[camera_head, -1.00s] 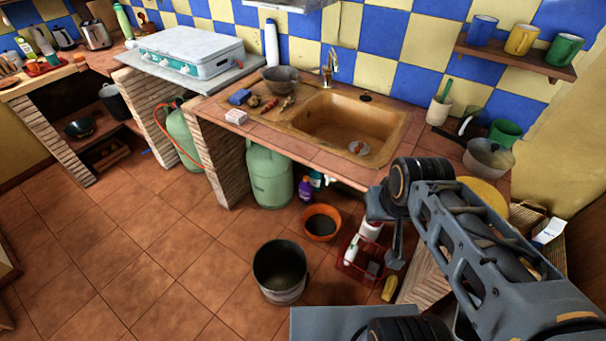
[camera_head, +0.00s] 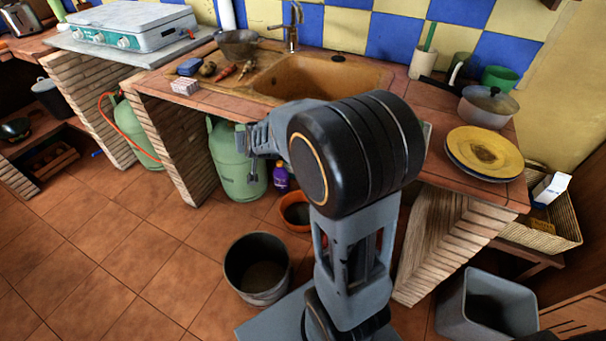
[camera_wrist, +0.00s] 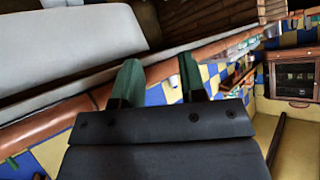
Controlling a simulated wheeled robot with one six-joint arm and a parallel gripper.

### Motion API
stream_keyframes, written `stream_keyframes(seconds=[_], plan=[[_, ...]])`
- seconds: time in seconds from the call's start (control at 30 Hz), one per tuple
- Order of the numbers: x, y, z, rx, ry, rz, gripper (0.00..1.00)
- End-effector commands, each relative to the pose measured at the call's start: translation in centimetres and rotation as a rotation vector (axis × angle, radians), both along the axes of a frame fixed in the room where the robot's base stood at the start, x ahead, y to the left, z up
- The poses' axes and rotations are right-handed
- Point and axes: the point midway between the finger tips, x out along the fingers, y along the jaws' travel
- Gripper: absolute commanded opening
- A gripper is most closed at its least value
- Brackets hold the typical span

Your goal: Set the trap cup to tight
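The trap cup is not visible in either view. The space under the sink (camera_head: 300,78) is mostly hidden by my arm and the counter front. In the head view my gripper (camera_head: 252,150) is at the left end of my raised arm, in front of the green gas cylinder as seen from here. In the wrist view my gripper (camera_wrist: 160,70) shows two dark green fingers set apart with nothing between them. That view looks at the wall and ceiling, not at the sink's underside.
A metal bucket (camera_head: 257,292) and an orange basin (camera_head: 296,212) stand on the floor before the sink. A green gas cylinder (camera_head: 232,175) and a purple bottle (camera_head: 281,178) stand under the counter. A grey bin (camera_head: 488,308) is at lower right. Floor at left is clear.

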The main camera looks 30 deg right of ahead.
Motion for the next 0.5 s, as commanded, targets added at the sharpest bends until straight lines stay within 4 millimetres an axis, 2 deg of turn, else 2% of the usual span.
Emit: stream_keyframes(seconds=[0.03,0.1,0.2,0.3,0.4,0.5], plan=[[1.8,-1.5,-5.7,-0.014,-0.045,-0.057,0.38],[3.7,-3.6,-9.5,-0.047,-0.120,-0.136,0.38],[5.5,-6.9,-15.0,-0.107,-0.214,-0.254,0.38],[6.3,-10.0,-20.2,-0.183,-0.293,-0.368,0.38],[6.3,-12.6,-24.6,-0.263,-0.350,-0.466,0.38],[5.9,-14.4,-27.8,-0.334,-0.394,-0.541,0.38]])
